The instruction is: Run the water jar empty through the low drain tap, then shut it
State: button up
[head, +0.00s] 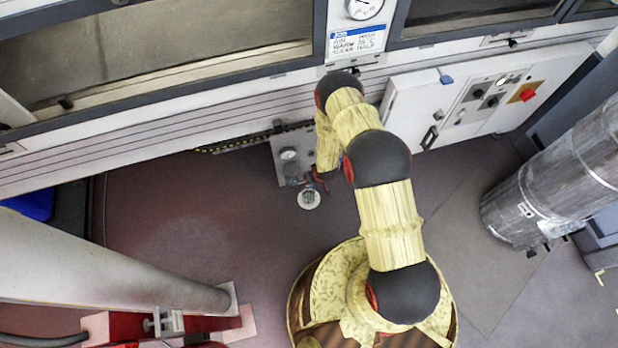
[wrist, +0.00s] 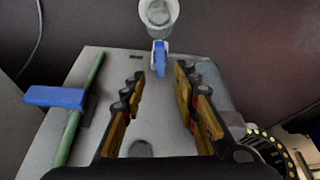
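In the wrist view a small blue lever (wrist: 159,57) on a pale mount, apparently the drain tap, stands just beyond my fingertips. A round pale cup (wrist: 158,12) with a grey inside lies past it; in the head view a round pale drain cup (head: 309,199) is on the floor. My gripper (wrist: 160,78) is open and empty, its fingers apart with the lever ahead between them. I cannot make out the jar's water level or whether the tap is open.
A green pipe (wrist: 82,107) with a blue handle (wrist: 55,97) runs left of my fingers. A white control box (head: 480,98) with a red switch is on the wall to the right. A large metal duct (head: 555,180) stands farther right. The floor between is clear.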

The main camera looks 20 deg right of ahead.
jog(key=b+x, duration=0.3)
jog(key=x, duration=0.4)
jog(key=shift+f, duration=0.3)
jog(key=shift+c, duration=0.2)
jog(key=c, duration=0.7)
grip_shut()
